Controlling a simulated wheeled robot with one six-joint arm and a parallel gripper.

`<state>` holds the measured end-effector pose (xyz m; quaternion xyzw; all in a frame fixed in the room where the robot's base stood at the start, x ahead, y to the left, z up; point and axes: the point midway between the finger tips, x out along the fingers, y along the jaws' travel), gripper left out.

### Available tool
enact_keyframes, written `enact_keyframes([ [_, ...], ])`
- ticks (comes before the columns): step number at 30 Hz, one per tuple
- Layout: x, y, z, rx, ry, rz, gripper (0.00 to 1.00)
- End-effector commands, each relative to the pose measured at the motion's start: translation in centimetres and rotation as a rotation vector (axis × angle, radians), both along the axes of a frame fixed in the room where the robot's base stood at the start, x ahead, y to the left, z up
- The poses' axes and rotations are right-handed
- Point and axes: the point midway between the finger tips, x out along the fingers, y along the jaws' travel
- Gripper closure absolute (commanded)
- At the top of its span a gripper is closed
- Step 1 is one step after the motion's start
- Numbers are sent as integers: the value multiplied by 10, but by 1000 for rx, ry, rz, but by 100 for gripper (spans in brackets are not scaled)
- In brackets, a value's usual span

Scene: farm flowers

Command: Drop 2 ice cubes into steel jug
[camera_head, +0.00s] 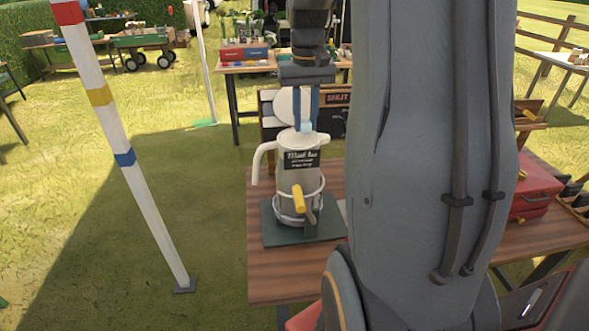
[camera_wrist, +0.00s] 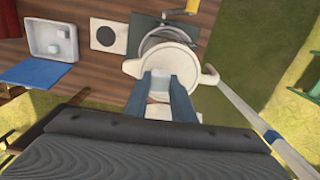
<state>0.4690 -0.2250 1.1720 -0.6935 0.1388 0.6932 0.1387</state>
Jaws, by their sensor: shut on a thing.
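My gripper (camera_head: 305,122) points down and is shut on a pale blue ice cube (camera_head: 306,127). In the wrist view the ice cube (camera_wrist: 160,86) sits between the two blue-grey fingers (camera_wrist: 163,92). The cube is over the white round top of the steel jug (camera_head: 297,172), which has a grey body, a dark "Mint tea" label and a white curved arm at the left. The jug's white top (camera_wrist: 135,68) also shows in the wrist view, partly behind the fingers. The jug's inside is hidden.
A white tray (camera_wrist: 33,44) with two ice cubes stands on the wooden table (camera_head: 262,284), beside a blue panel (camera_wrist: 36,73). A yellow handle (camera_head: 298,198) is in front of the jug, above a dark green base (camera_head: 278,238). A striped pole (camera_head: 110,120) stands at the left.

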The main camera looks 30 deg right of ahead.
Motion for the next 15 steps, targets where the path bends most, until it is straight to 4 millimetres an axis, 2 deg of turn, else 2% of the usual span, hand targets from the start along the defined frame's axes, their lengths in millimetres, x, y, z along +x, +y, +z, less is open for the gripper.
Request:
enact_keyframes([
  [1,1,0,-10,0,0,-1,98],
  [6,0,-1,-22,0,0,-2,98],
  [15,-1,-1,-23,0,0,-2,98],
])
